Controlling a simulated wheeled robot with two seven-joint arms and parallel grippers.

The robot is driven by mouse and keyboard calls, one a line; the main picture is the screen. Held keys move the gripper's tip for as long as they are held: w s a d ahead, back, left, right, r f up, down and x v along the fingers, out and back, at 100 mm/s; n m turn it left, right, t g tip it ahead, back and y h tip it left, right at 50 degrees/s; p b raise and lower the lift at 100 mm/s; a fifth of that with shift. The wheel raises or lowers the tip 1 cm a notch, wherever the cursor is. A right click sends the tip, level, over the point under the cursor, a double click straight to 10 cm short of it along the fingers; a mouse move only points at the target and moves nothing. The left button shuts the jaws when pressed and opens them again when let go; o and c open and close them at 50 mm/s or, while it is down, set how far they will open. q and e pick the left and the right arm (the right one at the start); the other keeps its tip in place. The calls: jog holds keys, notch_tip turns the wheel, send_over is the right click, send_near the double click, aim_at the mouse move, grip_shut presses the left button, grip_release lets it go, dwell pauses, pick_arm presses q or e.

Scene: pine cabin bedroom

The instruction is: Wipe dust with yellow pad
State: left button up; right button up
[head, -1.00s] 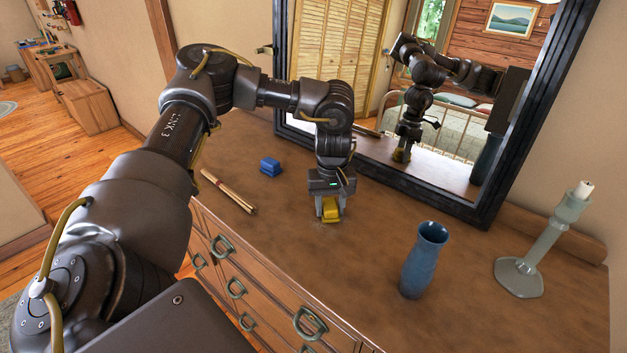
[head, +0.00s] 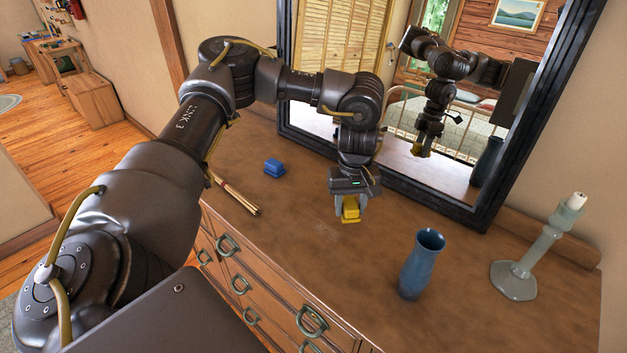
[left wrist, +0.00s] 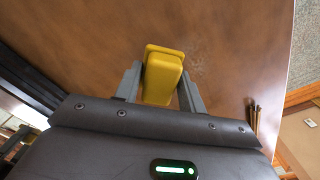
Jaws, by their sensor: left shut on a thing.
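The yellow pad (head: 350,209) is held between the fingers of my left gripper (head: 349,207), over the middle of the wooden dresser top (head: 330,275). The gripper is shut on it. In the left wrist view the pad (left wrist: 162,76) sits between the two grey fingers (left wrist: 160,85). A faint patch of pale dust specks (left wrist: 197,62) shows on the brown top beside the pad in that view. The pad seems slightly above the surface, judging by its mirror reflection. My right gripper is out of view.
A blue vase (head: 422,264) and a grey-green candlestick (head: 535,255) stand to the right. A black-framed mirror (head: 470,215) stands behind. The front middle is clear.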

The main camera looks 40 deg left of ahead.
pick_arm(q)
jog(key=shift+r+p, duration=1.2)
jog(key=shift+r, duration=0.65)
jog(key=s+d+m, duration=0.3)
jog(key=s+d, duration=0.3)
jog(key=d, duration=0.3)
jog(key=shift+s+d+f+m, duration=0.15)
jog(key=shift+s+m, duration=0.2)
jog(key=shift+m, duration=0.05)
